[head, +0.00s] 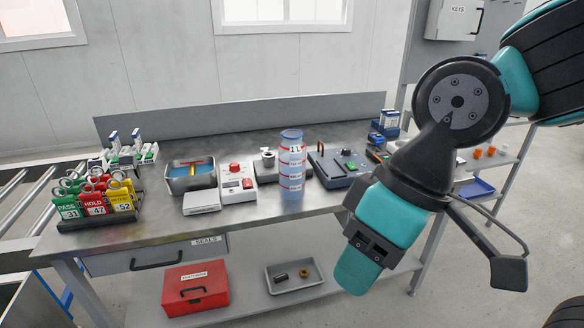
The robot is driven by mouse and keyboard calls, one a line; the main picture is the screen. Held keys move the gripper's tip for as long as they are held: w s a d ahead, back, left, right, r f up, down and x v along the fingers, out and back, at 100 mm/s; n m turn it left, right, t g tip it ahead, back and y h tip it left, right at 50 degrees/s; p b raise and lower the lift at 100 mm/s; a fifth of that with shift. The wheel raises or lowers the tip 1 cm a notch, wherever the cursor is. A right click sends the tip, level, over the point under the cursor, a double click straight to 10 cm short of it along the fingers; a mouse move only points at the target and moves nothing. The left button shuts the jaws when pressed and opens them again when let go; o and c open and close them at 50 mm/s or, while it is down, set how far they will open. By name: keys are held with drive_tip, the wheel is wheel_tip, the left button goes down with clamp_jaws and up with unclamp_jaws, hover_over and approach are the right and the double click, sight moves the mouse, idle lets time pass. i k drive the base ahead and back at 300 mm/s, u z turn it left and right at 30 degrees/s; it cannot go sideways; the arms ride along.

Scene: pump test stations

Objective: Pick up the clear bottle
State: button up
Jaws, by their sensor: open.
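The clear bottle (291,178) stands upright on the metal bench, near its front edge at the middle of the head view. It is a tall, bluish see-through cylinder with red bands and a "1L" mark. My gripper (436,262) is at the right of the view, to the right of the bottle and nearer the camera, apart from it. It is open, with one dark finger spread out to the right. The other finger seems hidden behind the teal wrist part. I see nothing held.
A white device with a red knob (236,183) stands just left of the bottle, and a blue-grey device (338,168) just right. Further left are a tray (190,184) and a tag rack (100,217). A red box (195,288) lies on the lower shelf.

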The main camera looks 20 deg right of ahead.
sight(292, 151)
drive_tip(key=z, duration=0.4)
drive_tip(key=k, duration=0.5)
drive_tip(key=z, duration=1.35)
drive_tip(key=i, duration=1.9)
drive_tip(key=u, duration=1.4)
drive_tip(key=i, duration=0.6)
drive_tip(key=u, duration=0.5)
